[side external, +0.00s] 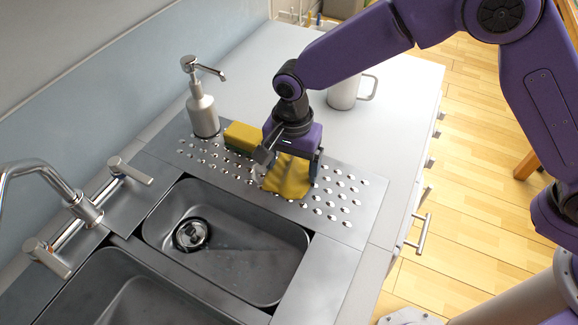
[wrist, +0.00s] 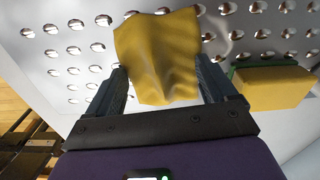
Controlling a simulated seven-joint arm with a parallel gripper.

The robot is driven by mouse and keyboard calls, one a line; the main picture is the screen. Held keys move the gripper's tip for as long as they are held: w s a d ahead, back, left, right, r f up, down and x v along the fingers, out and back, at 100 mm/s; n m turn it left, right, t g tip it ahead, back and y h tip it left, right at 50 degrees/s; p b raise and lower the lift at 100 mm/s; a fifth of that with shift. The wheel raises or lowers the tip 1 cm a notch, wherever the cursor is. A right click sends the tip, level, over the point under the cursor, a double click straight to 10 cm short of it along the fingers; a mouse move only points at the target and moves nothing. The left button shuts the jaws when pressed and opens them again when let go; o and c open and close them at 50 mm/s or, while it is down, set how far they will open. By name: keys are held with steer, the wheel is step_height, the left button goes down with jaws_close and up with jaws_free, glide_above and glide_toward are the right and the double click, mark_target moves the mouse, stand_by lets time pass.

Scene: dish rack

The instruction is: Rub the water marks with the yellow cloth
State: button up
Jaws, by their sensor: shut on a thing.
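The yellow cloth (side external: 288,179) hangs from my gripper (side external: 289,160) over the perforated metal drainboard (side external: 345,222). In the wrist view, the cloth (wrist: 158,50) lies between the two fingers of my gripper (wrist: 162,75), which is shut on it. The cloth's lower edge is at or just above the drainboard; I cannot tell whether it touches. A faint whitish curved water mark (wrist: 237,35) shows on the drainboard to the right of the cloth in the wrist view. Any marks under the cloth are hidden.
A yellow and green sponge (side external: 243,136) stands close left of my gripper. A soap dispenser (side external: 202,112) is farther left. The sink basin (side external: 250,255) opens in front. The drainboard's right end is clear.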

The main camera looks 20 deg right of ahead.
steer(key=shift+r, duration=3.55)
steer(key=w+d+n, duration=0.2)
steer(key=w+d, duration=0.1)
steer(key=d, duration=0.7)
steer(key=w+d+n, duration=0.2)
steer(key=w+d, duration=0.1)
steer(key=d, duration=0.7)
steer(key=s+d+n, duration=0.2)
steer(key=d, duration=0.7)
steer(key=s+d+n, duration=0.2)
steer(key=d, duration=0.8)
steer(key=shift+s+d, duration=0.25)
steer(key=shift+d, duration=0.05)
steer(key=shift+a, duration=0.15)
